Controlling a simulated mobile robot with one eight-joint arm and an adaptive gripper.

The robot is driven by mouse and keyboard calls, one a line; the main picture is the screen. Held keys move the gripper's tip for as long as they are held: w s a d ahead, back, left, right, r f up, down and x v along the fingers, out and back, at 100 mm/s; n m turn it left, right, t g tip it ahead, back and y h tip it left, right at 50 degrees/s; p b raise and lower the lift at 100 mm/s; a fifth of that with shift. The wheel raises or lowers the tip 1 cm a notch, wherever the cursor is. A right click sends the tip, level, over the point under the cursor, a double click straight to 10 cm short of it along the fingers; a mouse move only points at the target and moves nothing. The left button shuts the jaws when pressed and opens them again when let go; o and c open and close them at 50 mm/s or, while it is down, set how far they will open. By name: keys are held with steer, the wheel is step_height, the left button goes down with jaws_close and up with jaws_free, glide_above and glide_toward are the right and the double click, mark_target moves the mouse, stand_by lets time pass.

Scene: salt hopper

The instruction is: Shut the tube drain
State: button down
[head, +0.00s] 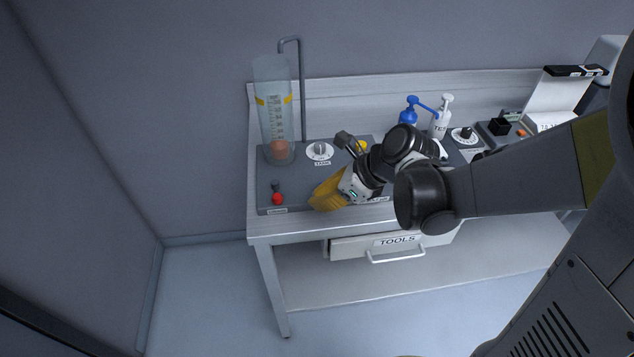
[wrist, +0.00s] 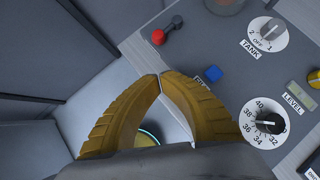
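A clear graduated tube (head: 275,105) stands upright at the left end of the bench, with an orange-brown thing (head: 280,148) at its bottom. A small lever with a red knob (head: 277,198) sits on the grey panel in front of the tube. The red knob also shows in the wrist view (wrist: 159,37), with its dark stem pointing to the upper right. My gripper (head: 314,204) has yellow fingers and is to the right of the red knob, apart from it. In the wrist view its fingertips (wrist: 160,76) meet with nothing between them. The label by the knob is too small to read.
A TANK dial (head: 319,151) is behind my gripper. The wrist view shows a blue button (wrist: 212,74) and a numbered dial (wrist: 265,121) to the right. Blue (head: 410,110) and white (head: 440,118) pump bottles stand farther right. A TOOLS drawer (head: 398,246) is below.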

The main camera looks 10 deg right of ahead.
mark_target(280, 206)
steer(key=b+x, duration=0.2)
steer(key=x, duration=0.4)
steer(key=shift+f, duration=0.15)
steer(key=shift+w+a+b, duration=0.4)
steer(key=shift+w+a, duration=0.2)
steer(key=shift+a, duration=0.35)
steer(key=shift+w+a, duration=0.4)
steer(key=shift+a, duration=0.15)
steer(key=shift+w+a+f, duration=0.1)
steer(key=shift+a, duration=0.6)
steer(key=shift+d, duration=0.1)
